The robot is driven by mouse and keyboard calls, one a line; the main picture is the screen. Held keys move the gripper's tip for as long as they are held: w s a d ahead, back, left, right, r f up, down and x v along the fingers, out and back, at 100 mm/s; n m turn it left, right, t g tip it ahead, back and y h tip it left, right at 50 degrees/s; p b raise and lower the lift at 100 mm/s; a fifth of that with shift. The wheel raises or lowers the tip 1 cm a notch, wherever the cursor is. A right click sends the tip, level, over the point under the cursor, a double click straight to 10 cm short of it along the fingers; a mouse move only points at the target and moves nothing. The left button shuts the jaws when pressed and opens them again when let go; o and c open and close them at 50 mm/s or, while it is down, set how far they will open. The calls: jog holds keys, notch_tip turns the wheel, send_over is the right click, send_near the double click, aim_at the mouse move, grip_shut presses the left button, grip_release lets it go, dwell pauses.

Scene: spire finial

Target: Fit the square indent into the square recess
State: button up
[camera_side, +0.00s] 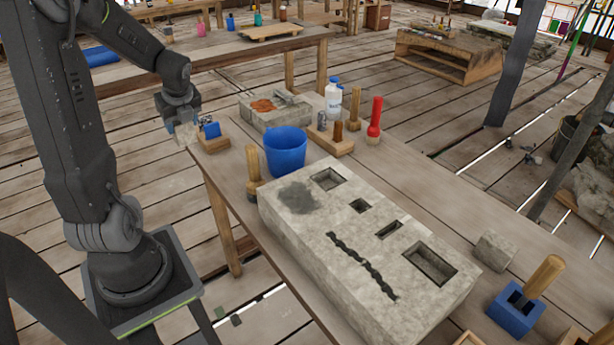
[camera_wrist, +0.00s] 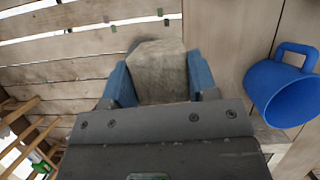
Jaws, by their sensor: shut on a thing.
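My gripper (camera_side: 182,118) is shut on a grey stone piece (camera_wrist: 158,72), with its blue fingers (camera_wrist: 160,88) on either side of it in the wrist view. In the side view the stone piece (camera_side: 186,133) is held at the table's far left edge, well away from the slab. The underside of the held piece is hidden. The big pale stone slab (camera_side: 345,243) lies on the table. Its top has a recess near the back (camera_side: 327,179), a small squarish recess (camera_side: 358,205), a narrow slot (camera_side: 388,229) and a large rectangular recess (camera_side: 430,262).
A blue mug (camera_side: 285,151) stands between my gripper and the slab; it also shows in the wrist view (camera_wrist: 284,88). A wooden-handled tool (camera_side: 253,172), a white bottle (camera_side: 333,98) and a red-handled tool (camera_side: 375,118) stand nearby. A loose stone block (camera_side: 494,250) lies right of the slab.

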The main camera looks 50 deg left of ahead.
notch_tip(320, 180, up, 10)
jog(key=shift+w+r, duration=0.1)
jog(key=shift+r, duration=0.05)
jog(key=shift+w+d+f+n+g, duration=0.25)
jog(key=shift+w+d+n+g, duration=0.3)
jog(key=shift+n, duration=0.45)
jog(key=w+d+n+t+h, duration=0.1)
jog(key=w+d+n+h, duration=0.2)
jog(key=w+d+n, duration=0.55)
jog(key=w+d+n+h, duration=0.25)
jog(key=d+n, duration=0.25)
jog(key=n, duration=0.9)
jog(key=w+d+n+t+h, duration=0.1)
jog(key=w+d+n+h, duration=0.4)
jog(key=n, duration=0.6)
jog(key=shift+g+y, duration=0.25)
jog(key=shift+y, duration=0.6)
jog(key=shift+w+d+f, duration=1)
jog(key=shift+d+f, duration=0.85)
jog(key=shift+f, duration=0.8)
jog(key=shift+w+d+f, duration=0.95)
jog(key=shift+d+f, duration=0.9)
jog(key=shift+f, duration=0.75)
jog(key=shift+w+d+f, duration=1)
jog(key=shift+d+f, duration=0.85)
jog(key=shift+f, duration=0.8)
jog(key=shift+f, duration=0.15)
